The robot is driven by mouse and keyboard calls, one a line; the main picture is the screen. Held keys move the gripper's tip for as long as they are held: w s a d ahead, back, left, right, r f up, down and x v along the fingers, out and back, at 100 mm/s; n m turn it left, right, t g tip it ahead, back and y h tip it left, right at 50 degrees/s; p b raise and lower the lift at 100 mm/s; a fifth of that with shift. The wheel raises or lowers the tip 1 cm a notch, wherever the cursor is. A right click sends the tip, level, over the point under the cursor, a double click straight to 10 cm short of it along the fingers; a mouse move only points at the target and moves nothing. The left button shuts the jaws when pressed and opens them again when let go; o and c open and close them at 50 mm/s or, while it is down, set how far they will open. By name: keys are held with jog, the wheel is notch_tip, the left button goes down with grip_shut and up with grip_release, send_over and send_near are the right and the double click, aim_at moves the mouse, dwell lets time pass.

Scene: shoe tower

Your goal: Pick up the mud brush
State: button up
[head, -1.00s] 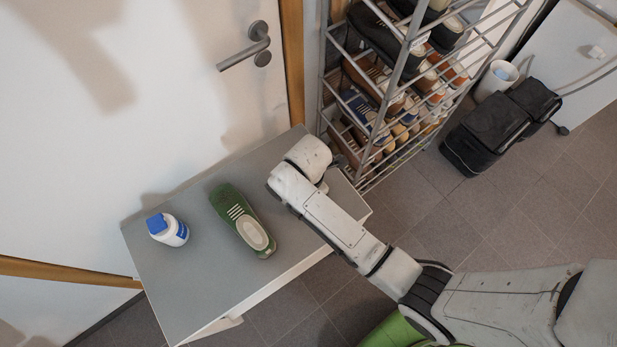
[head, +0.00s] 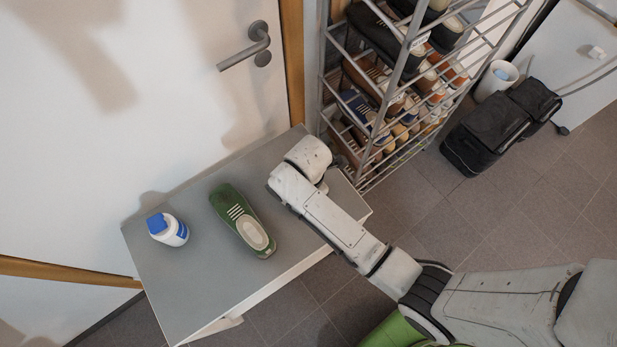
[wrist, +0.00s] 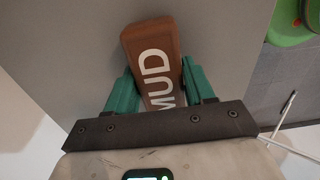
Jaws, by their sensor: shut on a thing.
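The mud brush (wrist: 152,55) shows in the wrist view as a brown block with white letters reading "MUD". It lies between the green fingers of my gripper (wrist: 160,88), which are shut on its sides. Its lower part is hidden behind the dark gripper plate. In the head view my arm covers the brush and the gripper, so neither shows there. I cannot tell whether the brush touches the grey tabletop (head: 190,285) behind it.
A shoe rack (head: 405,60) full of shoes is close behind. Black bags (head: 490,130) stand on the floor at right.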

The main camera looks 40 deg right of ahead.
jog(key=shift+r, duration=0.1)
jog(key=shift+r, duration=0.55)
jog(key=s+r, duration=1.1)
jog(key=s, duration=0.3)
jog(key=shift+r+b, duration=0.35)
jog(key=shift+b, duration=0.1)
